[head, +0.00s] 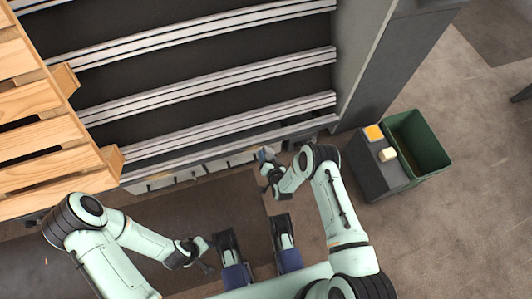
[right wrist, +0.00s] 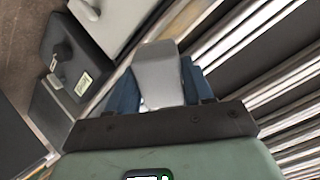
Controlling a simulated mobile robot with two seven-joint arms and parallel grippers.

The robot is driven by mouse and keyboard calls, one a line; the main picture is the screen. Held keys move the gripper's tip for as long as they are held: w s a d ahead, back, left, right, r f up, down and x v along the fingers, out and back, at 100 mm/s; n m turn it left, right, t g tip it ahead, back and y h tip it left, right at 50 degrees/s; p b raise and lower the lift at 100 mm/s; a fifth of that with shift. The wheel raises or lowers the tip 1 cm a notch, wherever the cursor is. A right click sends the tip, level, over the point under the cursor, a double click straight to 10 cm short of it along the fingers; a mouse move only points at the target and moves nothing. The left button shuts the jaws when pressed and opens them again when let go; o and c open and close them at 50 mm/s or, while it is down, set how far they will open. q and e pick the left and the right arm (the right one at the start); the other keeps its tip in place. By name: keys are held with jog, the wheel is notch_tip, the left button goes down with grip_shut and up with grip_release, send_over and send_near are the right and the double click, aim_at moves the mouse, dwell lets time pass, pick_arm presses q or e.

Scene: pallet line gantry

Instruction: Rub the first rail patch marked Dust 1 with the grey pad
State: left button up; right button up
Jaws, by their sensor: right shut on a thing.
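My right gripper (head: 266,161) is at the front edge of the gantry, just in front of the nearest pale rail (head: 240,126). It is shut on the grey pad (right wrist: 158,72), which sits between its blue fingers (right wrist: 191,78) in the right wrist view. In the head view the pad is tiny and mostly hidden by the gripper. I cannot tell whether the pad touches a rail. No Dust 1 mark can be made out on the rails in either view. My left gripper (head: 207,266) hangs low over the floor, away from the rails; its jaw state is unclear.
A wooden pallet (head: 45,140) lies over the rails at the left. A grey upright (head: 375,65) bounds the rails' right end.

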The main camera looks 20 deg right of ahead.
jog(key=shift+s+r, duration=0.15)
jog(key=shift+s, duration=0.15)
jog(key=shift+p+v, duration=1.05)
jog(key=shift+v, duration=0.2)
jog(key=shift+s+r, duration=0.15)
jog(key=shift+r, duration=0.05)
jog(key=shift+s+f, duration=0.1)
